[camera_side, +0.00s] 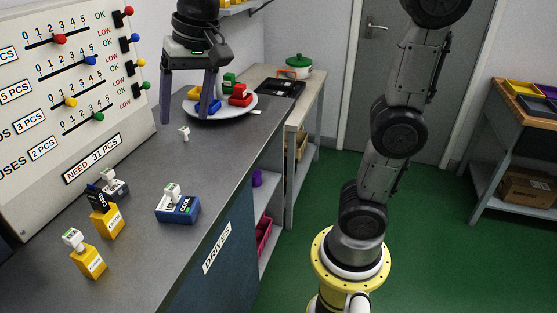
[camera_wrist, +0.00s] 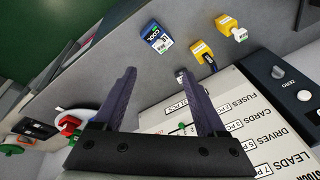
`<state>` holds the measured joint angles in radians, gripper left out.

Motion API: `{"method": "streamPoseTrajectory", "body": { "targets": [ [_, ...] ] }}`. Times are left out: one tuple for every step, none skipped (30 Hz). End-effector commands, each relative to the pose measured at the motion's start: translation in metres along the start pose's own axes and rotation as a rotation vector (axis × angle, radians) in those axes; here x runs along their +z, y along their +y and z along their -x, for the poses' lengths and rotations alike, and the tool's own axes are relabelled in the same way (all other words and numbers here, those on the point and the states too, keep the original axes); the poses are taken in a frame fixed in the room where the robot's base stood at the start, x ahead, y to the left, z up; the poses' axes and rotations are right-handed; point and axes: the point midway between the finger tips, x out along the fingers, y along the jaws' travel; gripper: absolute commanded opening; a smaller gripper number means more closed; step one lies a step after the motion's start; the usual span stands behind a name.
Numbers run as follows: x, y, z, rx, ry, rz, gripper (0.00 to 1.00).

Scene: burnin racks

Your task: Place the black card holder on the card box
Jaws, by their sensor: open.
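A small black block with a white-and-green top (camera_side: 115,187) stands on the grey bench, behind a yellow box with a black part (camera_side: 107,222). A second yellow box with a white top (camera_side: 88,262) stands nearer the front. A blue box marked COOL (camera_side: 178,209) stands to their right. I cannot tell for sure which are the card holder and the card box. My gripper (camera_side: 185,120) is open and empty above the bench's far part, fingers pointing down. In the wrist view my gripper (camera_wrist: 158,72) shows wide jaws; the blue box (camera_wrist: 157,38) and yellow boxes (camera_wrist: 202,52) lie beyond them.
A sloped panel with sliders (camera_side: 60,100) stands along the bench's left side. A plate (camera_side: 210,115) of coloured bricks sits behind my gripper. A small white piece (camera_side: 184,133) stands below the fingers. The bench middle is otherwise clear; its right edge drops away.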

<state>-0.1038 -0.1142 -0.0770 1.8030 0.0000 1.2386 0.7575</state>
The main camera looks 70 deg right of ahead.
Motion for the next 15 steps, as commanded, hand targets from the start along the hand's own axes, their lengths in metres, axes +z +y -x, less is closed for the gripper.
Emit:
{"method": "streamPoseTrajectory", "body": {
  "targets": [
    [0.015, 0.019, 0.001, -0.012, 0.020, 0.064, 0.74],
    [0.022, 0.029, 0.001, -0.019, 0.033, 0.107, 0.74],
    [0.033, 0.043, -0.001, -0.027, 0.050, 0.167, 0.74],
    [0.041, 0.053, -0.003, -0.032, 0.063, 0.211, 0.74],
    [0.049, 0.062, -0.006, -0.036, 0.077, 0.255, 0.74],
    [0.060, 0.075, -0.010, -0.040, 0.095, 0.312, 0.74],
    [0.068, 0.083, -0.014, -0.042, 0.108, 0.354, 0.74],
    [0.076, 0.092, -0.018, -0.044, 0.120, 0.394, 0.74],
    [0.085, 0.102, -0.023, -0.045, 0.137, 0.444, 0.74],
    [0.092, 0.108, -0.027, -0.046, 0.149, 0.477, 0.74],
    [0.098, 0.115, -0.031, -0.045, 0.159, 0.509, 0.74],
    [0.105, 0.122, -0.036, -0.044, 0.171, 0.547, 0.74],
    [0.109, 0.126, -0.040, -0.043, 0.178, 0.572, 0.74],
    [0.113, 0.130, -0.043, -0.043, 0.186, 0.593, 0.74],
    [0.117, 0.134, -0.047, -0.041, 0.193, 0.616, 0.74]
  ]
}}
